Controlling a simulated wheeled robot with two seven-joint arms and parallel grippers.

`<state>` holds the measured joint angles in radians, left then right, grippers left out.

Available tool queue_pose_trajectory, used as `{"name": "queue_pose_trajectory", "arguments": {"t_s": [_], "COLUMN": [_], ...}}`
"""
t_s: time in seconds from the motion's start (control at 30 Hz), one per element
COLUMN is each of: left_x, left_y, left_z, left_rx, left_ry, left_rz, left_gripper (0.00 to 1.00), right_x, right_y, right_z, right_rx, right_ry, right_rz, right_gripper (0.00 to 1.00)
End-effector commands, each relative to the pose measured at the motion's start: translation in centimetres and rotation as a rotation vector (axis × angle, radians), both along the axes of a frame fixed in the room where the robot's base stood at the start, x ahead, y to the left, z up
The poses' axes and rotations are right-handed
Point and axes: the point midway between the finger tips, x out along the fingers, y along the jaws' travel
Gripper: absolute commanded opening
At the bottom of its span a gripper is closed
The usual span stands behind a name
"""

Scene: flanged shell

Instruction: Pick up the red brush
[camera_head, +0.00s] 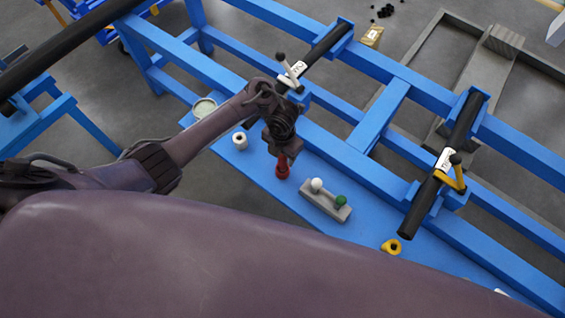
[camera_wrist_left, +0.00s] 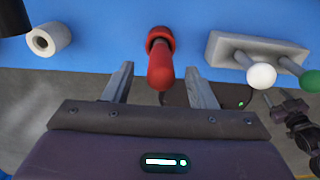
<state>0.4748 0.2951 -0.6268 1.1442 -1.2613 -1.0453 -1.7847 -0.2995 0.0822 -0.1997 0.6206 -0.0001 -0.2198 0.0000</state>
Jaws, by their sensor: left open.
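I cannot tell how far the tips are from the handle. My right gripper is in neither view.
A grey holder (camera_head: 325,206) with a white-knobbed and a green-knobbed piece stands right of the brush. A white roll (camera_head: 240,140) and a round tin (camera_head: 204,108) are to the left. A yellow ring (camera_head: 391,247) lies farther right. Blue frame beams (camera_head: 350,158) run behind the shelf.

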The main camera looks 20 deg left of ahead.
Motion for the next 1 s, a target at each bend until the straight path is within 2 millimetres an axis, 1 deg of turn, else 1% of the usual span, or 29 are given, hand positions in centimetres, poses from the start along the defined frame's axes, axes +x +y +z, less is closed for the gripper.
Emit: {"name": "queue_pose_trajectory", "arguments": {"t_s": [0.03, 0.1, 0.2, 0.47, 0.57, 0.83, 0.87, 1.0], "left_x": [-0.2, -0.2, -0.1, 0.0, 0.0, 0.0, 0.0, 0.0], "left_y": [-0.1, 0.0, 0.0, -0.1, -0.1, 0.0, -0.1, -0.1], "left_z": [-0.9, -2.0, -2.8, -3.0, -2.9, -2.9, -2.9, -2.9], "left_rx": [0.0, 0.001, 0.001, 0.001, 0.001, 0.001, 0.001, 0.001], "left_ry": [0.004, 0.004, 0.001, -0.001, -0.001, -0.001, -0.001, -0.001], "left_rz": [0.003, 0.002, 0.001, 0.001, 0.001, 0.002, 0.002, 0.002], "left_gripper": [0.51, 0.51, 0.51, 0.51, 0.4, 0.04, 0.03, 0.03], "right_x": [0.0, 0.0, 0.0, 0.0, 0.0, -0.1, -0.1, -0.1], "right_y": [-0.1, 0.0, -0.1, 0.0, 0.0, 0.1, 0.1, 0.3], "right_z": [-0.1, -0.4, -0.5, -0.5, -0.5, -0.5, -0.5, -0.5], "right_rx": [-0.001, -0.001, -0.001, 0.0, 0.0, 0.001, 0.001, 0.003], "right_ry": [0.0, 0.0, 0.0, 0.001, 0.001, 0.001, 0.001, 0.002], "right_rz": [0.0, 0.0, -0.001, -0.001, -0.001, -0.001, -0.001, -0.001], "right_gripper": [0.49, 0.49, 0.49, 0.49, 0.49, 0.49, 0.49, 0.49]}}
